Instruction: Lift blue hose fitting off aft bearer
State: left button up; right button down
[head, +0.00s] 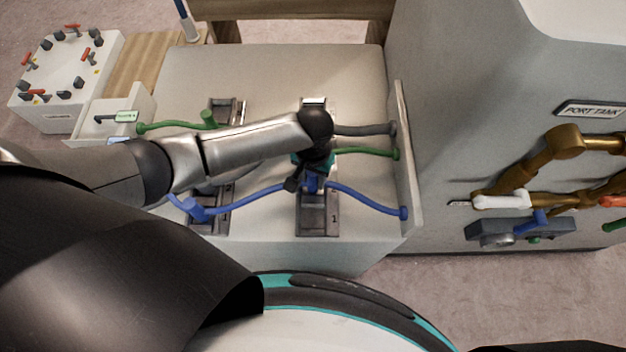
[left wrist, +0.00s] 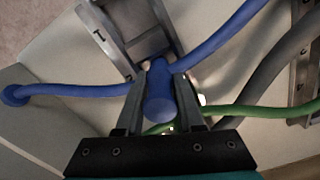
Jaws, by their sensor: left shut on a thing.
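The blue hose fitting (left wrist: 160,88) is a T-shaped blue piece with blue hose running out on both sides. My left gripper (left wrist: 160,78) is shut on it, one finger on each side of its stem. In the head view my left gripper (head: 310,182) reaches down over the right-hand bearer (head: 318,222), a grey metal rail marked 1, and partly hides the fitting. In the left wrist view the bearer (left wrist: 130,30) is right by the fitting; I cannot tell whether they touch. My right gripper is not in view.
Another bearer (head: 223,192) with a blue fitting (head: 198,212) stands to the left. Green (head: 365,151) and grey hoses (head: 362,130) run to the upright panel (head: 404,160). The port tank (head: 500,60) with brass pipes stands right.

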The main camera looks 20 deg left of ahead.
pick_arm(q)
grip_shut()
jog(key=shift+r, duration=0.1)
